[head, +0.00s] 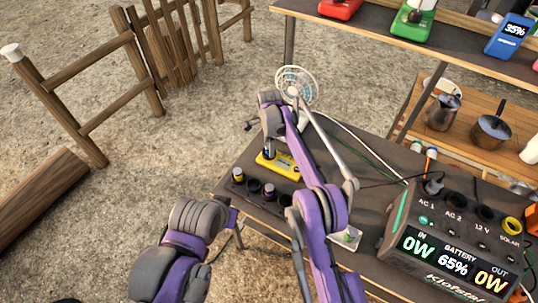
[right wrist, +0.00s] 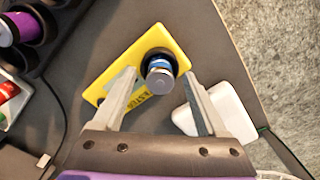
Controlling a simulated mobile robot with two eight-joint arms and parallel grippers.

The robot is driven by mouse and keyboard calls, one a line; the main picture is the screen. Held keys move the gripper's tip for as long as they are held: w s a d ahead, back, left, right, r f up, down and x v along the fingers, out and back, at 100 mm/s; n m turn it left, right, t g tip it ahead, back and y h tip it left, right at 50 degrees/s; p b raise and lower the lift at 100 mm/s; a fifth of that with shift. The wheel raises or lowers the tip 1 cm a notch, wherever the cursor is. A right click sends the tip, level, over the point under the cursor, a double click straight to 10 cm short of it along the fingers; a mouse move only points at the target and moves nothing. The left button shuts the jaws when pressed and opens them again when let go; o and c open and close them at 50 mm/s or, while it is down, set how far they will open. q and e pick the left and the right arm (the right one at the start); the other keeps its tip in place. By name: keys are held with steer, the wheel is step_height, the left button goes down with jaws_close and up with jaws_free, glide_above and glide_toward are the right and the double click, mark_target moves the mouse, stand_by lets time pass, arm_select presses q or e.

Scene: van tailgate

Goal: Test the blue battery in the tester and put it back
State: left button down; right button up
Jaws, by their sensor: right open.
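The blue battery (right wrist: 159,68) stands upright in the round socket of the yellow tester (right wrist: 110,75). Its grey end faces the right wrist camera. The tester also shows in the head view (head: 284,166), on the grey tabletop behind the battery holder. My right gripper (right wrist: 161,76) points down over the tester. It is open, with one finger on each side of the battery and a visible gap to each. In the head view its fingers are mostly hidden by my arm. My left arm is at the bottom left; its gripper does not show clearly.
The dark battery holder (right wrist: 42,18) has several wells, one with a purple battery (right wrist: 6,36). A white fan (head: 296,84) stands beyond the tester, close to my right arm. The power station (head: 452,248) fills the right of the table. Cables cross the tabletop.

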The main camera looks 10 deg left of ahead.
step_height(320, 180, up, 10)
steer(key=shift+p, duration=0.35)
steer(key=s+d+r+n+t, duration=0.2)
steer(key=d+r+n, duration=0.1)
steer(key=d+r, duration=0.85)
steer(key=s+d+r+n+t, duration=0.1)
steer(key=s+d+r+n, duration=0.25)
steer(key=s+d, duration=0.6)
steer(key=s+d+f+n+t, duration=0.1)
steer(key=s+d, duration=0.3)
steer(key=s, duration=0.4)
steer(key=s+d+f+n+t, duration=0.1)
steer(key=s+d+f+n, duration=0.1)
steer(key=s+d+f, duration=0.2)
steer(key=s+d+f+n+t, duration=0.1)
steer(key=s+d, duration=0.4)
steer(key=s, duration=0.6)
steer(key=shift+s+d+f+n, duration=0.2)
steer(key=shift+s+f+n, duration=0.1)
steer(key=shift+f+n, duration=0.55)
